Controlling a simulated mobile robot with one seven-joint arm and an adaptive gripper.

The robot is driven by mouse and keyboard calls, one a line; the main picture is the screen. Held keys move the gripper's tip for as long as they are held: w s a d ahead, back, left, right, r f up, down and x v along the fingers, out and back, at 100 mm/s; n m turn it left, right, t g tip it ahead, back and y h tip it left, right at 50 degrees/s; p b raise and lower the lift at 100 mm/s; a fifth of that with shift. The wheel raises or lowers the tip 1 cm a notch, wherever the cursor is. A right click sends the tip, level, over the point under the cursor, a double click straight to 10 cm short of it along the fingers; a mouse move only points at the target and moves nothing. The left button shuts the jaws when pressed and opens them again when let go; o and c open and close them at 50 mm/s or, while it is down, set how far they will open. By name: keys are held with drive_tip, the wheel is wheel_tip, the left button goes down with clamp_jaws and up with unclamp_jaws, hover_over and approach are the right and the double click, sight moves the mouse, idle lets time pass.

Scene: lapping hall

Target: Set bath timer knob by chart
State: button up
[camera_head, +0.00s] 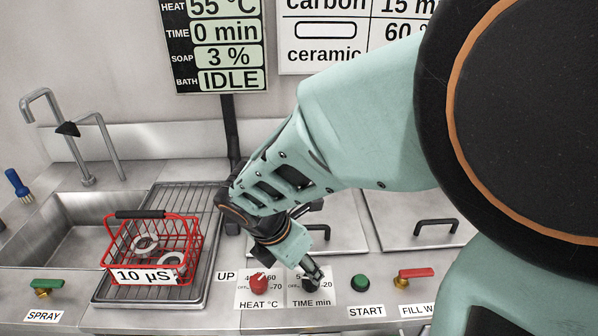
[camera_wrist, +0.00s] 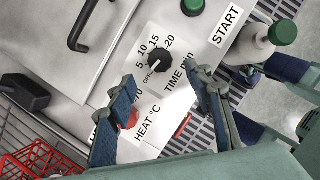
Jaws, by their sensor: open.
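The black TIME min knob (camera_wrist: 160,63) sits on a white dial plate marked OFF, 5, 10, 15 and 20. Its pale mark appears to face OFF. In the head view my gripper (camera_head: 311,268) is just over this knob and partly hides it. In the wrist view my gripper (camera_wrist: 160,80) is open, its blue-padded fingers spread to either side of the knob, apart from it. The wall chart (camera_head: 345,35) reads carbon 15 m, cut off, and ceramic 60, partly hidden by my arm. The display (camera_head: 213,45) reads 55 °C, 0 min, 3 %, IDLE.
A red HEAT knob (camera_head: 259,284) is left of the TIME knob; a green START button (camera_head: 360,283) and red-handled FILL valve (camera_head: 415,275) are right. A red wire basket (camera_head: 152,250) with metal rings, labelled 10 µS, stands on a rack (camera_head: 205,215) beside the sink.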

sight(311, 284)
drive_tip(key=shift+b+x, duration=3.8)
drive_tip(key=shift+x, duration=0.9)
drive_tip(key=c, duration=1.2)
